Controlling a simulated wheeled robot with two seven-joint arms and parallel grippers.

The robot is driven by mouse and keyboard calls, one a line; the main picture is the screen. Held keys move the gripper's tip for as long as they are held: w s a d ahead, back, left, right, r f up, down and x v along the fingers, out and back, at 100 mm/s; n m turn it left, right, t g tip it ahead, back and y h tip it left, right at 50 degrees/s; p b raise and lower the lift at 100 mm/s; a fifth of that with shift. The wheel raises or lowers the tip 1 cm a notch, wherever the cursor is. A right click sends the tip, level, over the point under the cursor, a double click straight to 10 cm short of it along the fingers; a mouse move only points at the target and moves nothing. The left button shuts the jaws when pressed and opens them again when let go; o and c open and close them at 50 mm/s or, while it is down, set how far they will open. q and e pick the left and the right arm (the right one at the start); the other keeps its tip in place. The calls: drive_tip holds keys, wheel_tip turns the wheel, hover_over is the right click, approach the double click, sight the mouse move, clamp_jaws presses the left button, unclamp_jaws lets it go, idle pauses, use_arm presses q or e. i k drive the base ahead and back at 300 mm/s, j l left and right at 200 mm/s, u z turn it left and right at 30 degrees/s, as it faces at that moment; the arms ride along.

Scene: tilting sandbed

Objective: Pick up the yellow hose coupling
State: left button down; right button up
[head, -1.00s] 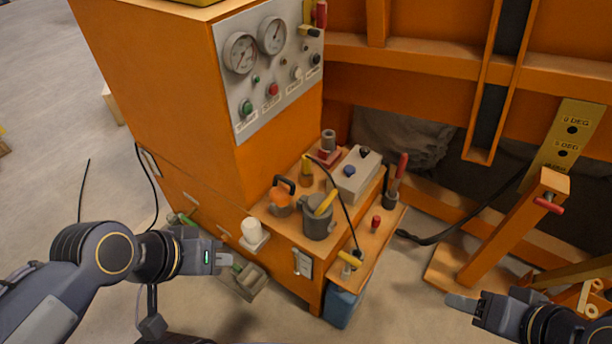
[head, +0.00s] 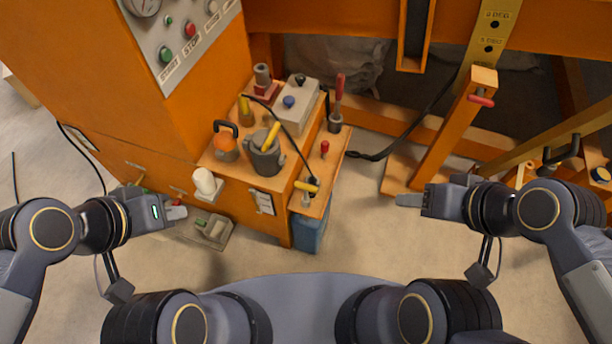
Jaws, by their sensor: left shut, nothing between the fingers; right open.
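Several yellow pieces show on the orange bench, and I cannot tell for sure which is the hose coupling. A yellow crosspiece (head: 307,187) sits on a grey stem at the bench's front right corner, where a thin black hose (head: 285,127) ends. A small upright yellow piece (head: 246,112) stands at the back, by the hose's other end. A yellow bar (head: 271,137) leans in a grey pot (head: 266,160). My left gripper (head: 176,212) is shut and empty, left of the bench. My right gripper (head: 408,200) is open and empty, right of the bench.
The orange bench (head: 228,173) also carries an orange kettle-like weight (head: 226,148), a grey box (head: 297,103) and a red-handled tool (head: 338,100). A white cylinder (head: 204,182) stands at its left. A blue container (head: 308,236) is below. An orange post (head: 455,130) rises at right.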

sight(244, 105)
drive_tip(key=i+j+z, duration=0.15)
drive_tip(key=j+z, duration=0.15)
drive_tip(key=z, duration=0.15)
drive_tip(key=i+j+z, duration=0.15)
drive_tip(key=j+z, duration=0.25)
drive_tip(key=i+j+z, duration=0.1)
drive_tip(key=j+z, duration=0.2)
drive_tip(key=z, duration=0.15)
